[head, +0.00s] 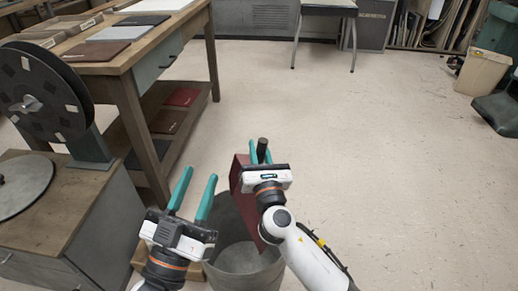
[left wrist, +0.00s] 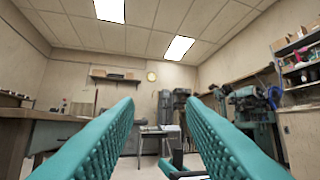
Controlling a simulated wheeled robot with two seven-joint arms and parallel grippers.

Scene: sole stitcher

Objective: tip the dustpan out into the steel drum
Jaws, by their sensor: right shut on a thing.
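The steel drum (head: 243,261) stands open on the floor at the bottom middle of the head view, its inside grey, with no debris that I can make out. The dark red dustpan (head: 238,183) is steeply tilted above the drum's rim, partly hidden behind my right arm. My right gripper (head: 261,152) is shut on the dustpan's dark handle (head: 263,146). My left gripper (head: 194,183) is open and empty, left of the dustpan, pointing away from me. Its two teal fingers stand wide apart in the left wrist view (left wrist: 165,110).
A wooden workbench (head: 126,63) with boards and trays stands at the upper left. A cabinet (head: 70,205) with a black reel (head: 28,95) is nearer on the left. A cardboard box (head: 483,73) is at far right. The floor right of the drum is clear.

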